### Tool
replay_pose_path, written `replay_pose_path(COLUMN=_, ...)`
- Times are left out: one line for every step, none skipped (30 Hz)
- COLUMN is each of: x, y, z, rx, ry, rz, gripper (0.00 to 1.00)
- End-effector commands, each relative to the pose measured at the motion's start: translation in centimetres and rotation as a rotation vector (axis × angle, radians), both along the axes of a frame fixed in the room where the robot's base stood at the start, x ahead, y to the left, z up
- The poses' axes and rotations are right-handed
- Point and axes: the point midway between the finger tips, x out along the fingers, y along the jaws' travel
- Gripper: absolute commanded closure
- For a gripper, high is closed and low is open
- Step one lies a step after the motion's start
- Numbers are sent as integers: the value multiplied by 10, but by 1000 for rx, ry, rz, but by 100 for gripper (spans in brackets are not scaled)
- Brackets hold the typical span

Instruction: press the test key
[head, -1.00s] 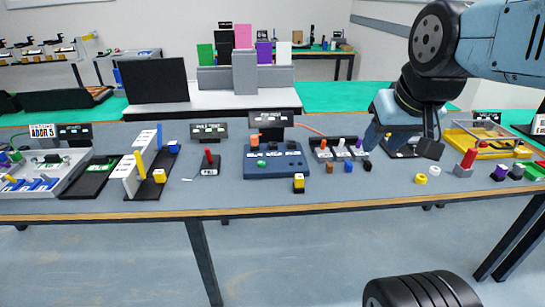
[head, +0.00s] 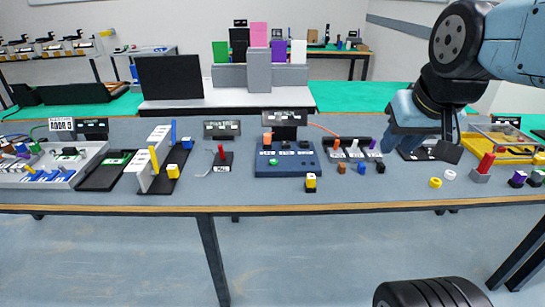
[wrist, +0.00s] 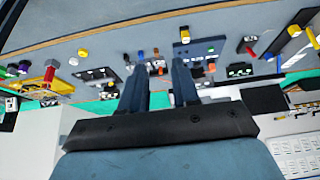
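A blue panel (head: 288,170) with small keys and labels lies near the middle of the table. A green key (head: 273,162) and an orange block (head: 267,139) show on it. The labels are too small to read, so I cannot tell which key is the test key. The panel also shows in the wrist view (wrist: 215,46), beyond the fingers and to their right. My gripper (head: 405,145) hangs to the right of the panel, apart from it, near a dark rack. In the wrist view my gripper's two fingers (wrist: 157,68) stand apart with nothing between them.
A dark rack (head: 352,152) with coloured pegs stands between the panel and my gripper. A yellow block on a black base (head: 311,182) stands in front of the panel, with a red lever (head: 222,155) to its left.

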Motion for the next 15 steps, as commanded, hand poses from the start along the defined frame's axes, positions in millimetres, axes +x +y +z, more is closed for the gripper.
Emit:
replay_pose_path(x=0, y=0, z=0, rx=0, ry=0, rz=0, gripper=75)
replay_pose_path(x=0, y=0, z=0, rx=0, ry=0, rz=0, gripper=78)
replay_pose_path(x=0, y=0, z=0, rx=0, ry=0, rz=0, gripper=81)
replay_pose_path(x=0, y=0, z=0, rx=0, ry=0, rz=0, gripper=84)
replay_pose_path(x=0, y=0, z=0, rx=0, ry=0, rz=0, gripper=87)
replay_pose_path(x=0, y=0, z=0, rx=0, ry=0, rz=0, gripper=91)
replay_pose_path(x=0, y=0, z=0, rx=0, ry=0, rz=0, gripper=94)
replay_pose_path(x=0, y=0, z=0, rx=0, ry=0, rz=0, gripper=97)
replay_pose_path(x=0, y=0, z=0, rx=0, ry=0, rz=0, gripper=100)
replay_pose_path(x=0, y=0, z=0, rx=0, ry=0, rz=0, gripper=100)
replay_pose_path(x=0, y=0, z=0, rx=0, ry=0, rz=0, gripper=100)
replay_pose_path(x=0, y=0, z=0, rx=0, ry=0, rz=0, gripper=100)
replay_pose_path(x=0, y=0, z=0, rx=0, ry=0, rz=0, gripper=100)
replay_pose_path(x=0, y=0, z=0, rx=0, ry=0, rz=0, gripper=100)
replay_pose_path(x=0, y=0, z=0, rx=0, ry=0, rz=0, gripper=100)
